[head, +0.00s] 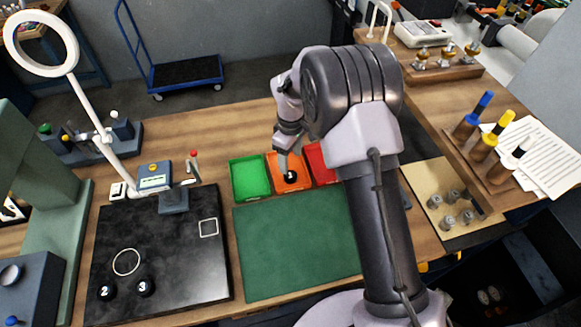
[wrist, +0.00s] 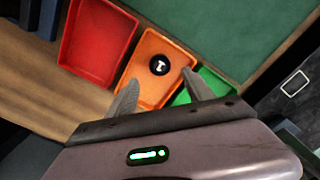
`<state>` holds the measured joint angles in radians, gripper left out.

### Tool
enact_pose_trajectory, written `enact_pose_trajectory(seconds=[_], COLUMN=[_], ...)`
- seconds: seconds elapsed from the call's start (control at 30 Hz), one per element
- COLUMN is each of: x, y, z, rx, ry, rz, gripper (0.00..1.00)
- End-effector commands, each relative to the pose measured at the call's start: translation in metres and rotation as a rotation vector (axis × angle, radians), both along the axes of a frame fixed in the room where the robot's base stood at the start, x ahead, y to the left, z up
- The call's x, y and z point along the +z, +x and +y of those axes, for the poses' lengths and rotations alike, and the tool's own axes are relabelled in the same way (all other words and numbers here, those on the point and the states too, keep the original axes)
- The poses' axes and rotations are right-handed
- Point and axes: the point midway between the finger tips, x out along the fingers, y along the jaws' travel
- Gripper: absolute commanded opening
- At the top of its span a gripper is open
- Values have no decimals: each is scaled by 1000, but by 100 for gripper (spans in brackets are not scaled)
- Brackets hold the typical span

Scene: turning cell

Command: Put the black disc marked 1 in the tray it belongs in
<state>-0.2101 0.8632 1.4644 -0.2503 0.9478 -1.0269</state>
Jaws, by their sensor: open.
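The black disc marked 1 (wrist: 159,65) lies inside the orange tray (wrist: 148,91), and its white numeral shows in the wrist view. In the head view the disc (head: 290,177) also sits in the orange tray (head: 273,159), partly behind my gripper (head: 285,166). My gripper is open and empty above the tray; its two fingers (wrist: 160,92) show apart in the wrist view, on either side of the tray's near part. The green tray (head: 249,178) stands left of the orange one and the red tray (head: 319,163) right, partly hidden by my arm.
A black plate (head: 165,270) at the left holds black discs marked 2 (head: 106,291) and 3 (head: 144,287). A green mat (head: 295,240) lies clear in front of the trays. A ring lamp (head: 70,60) and a small gauge with a display (head: 154,181) stand at the left.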

Motion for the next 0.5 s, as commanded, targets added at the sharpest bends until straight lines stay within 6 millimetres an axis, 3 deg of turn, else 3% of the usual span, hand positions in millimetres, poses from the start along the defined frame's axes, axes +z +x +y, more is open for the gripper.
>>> enact_pose_trajectory(seconds=[0.1, 0.27, 0.37, 0.47, 0.5], x=[30, 52, 103, 180, 208], y=[0, -1, -14, -55, -79], z=[0, -1, -11, -31, -38], rx=[0, -14, -132, -369, -475], ry=[1, 4, 31, 93, 125], rz=[-2, -7, -51, -122, -150], gripper=[61, 61, 61, 61, 61])
